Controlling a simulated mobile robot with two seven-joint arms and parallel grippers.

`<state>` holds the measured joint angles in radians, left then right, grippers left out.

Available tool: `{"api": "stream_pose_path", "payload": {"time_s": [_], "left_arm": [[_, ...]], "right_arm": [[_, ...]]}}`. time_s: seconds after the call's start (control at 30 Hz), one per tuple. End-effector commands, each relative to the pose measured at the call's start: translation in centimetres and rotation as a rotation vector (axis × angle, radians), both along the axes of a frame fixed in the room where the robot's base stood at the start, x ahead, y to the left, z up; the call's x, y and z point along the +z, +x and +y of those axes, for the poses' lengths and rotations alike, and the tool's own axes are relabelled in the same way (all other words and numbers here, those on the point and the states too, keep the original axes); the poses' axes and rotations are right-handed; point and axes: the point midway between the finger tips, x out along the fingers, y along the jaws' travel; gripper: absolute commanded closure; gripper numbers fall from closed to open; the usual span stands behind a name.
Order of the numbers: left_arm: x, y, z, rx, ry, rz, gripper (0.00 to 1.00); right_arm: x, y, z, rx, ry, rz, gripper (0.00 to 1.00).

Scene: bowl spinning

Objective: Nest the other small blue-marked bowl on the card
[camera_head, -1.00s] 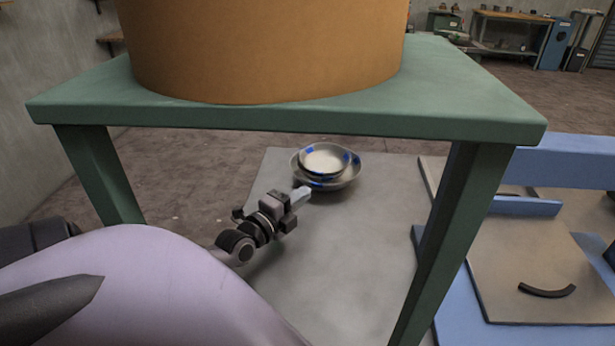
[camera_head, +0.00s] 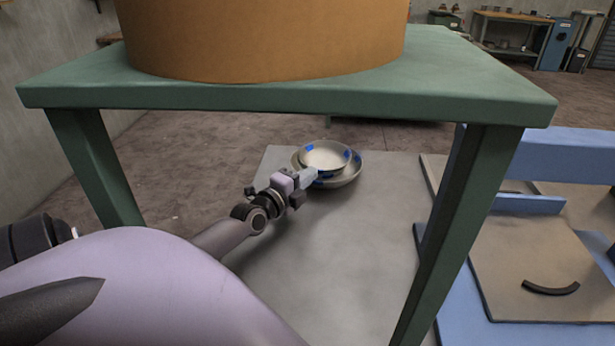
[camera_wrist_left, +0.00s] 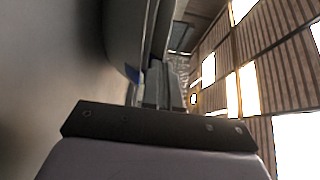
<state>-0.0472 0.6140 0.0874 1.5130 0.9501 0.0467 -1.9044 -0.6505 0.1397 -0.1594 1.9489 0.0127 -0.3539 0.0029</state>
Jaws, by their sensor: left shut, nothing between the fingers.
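A small pale bowl with blue marks (camera_head: 326,156) sits inside a wider grey bowl (camera_head: 350,176), which also carries blue marks. Both stand at the far end of a grey surface. My left gripper (camera_head: 309,177) is shut and empty at the near left side of the bowls, overlapping their rims in the picture; I cannot tell whether it touches them. In the left wrist view the gripper's fingers (camera_wrist_left: 161,88) lie close beside a dark curved bowl wall (camera_wrist_left: 124,30) with a bit of blue. I cannot make out a card. My right gripper is out of view.
A green table (camera_head: 300,98) with a large orange-brown round object (camera_head: 265,40) stands in front, and its leg (camera_head: 452,220) rises right of the bowls. The grey surface (camera_head: 330,260) is clear nearer me. A blue frame with a black curved piece (camera_head: 551,288) is at right.

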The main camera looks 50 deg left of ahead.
Motion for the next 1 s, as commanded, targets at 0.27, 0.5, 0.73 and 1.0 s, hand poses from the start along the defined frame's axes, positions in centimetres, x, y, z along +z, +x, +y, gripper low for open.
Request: {"api": "stream_pose_path", "payload": {"time_s": [0.27,0.5,0.73,1.0], "left_arm": [[-0.2,1.0,1.2,-0.001,0.003,0.0,1.0],[0.0,1.2,1.5,-0.001,0.0,0.0,1.0],[0.0,1.2,1.5,-0.001,0.0,0.0,1.0],[0.1,1.3,1.4,-0.001,-0.001,0.0,1.0]], "right_arm": [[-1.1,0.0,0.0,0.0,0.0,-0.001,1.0],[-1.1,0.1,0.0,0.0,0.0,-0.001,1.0],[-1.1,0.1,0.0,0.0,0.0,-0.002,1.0],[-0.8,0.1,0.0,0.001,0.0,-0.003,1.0]]}}
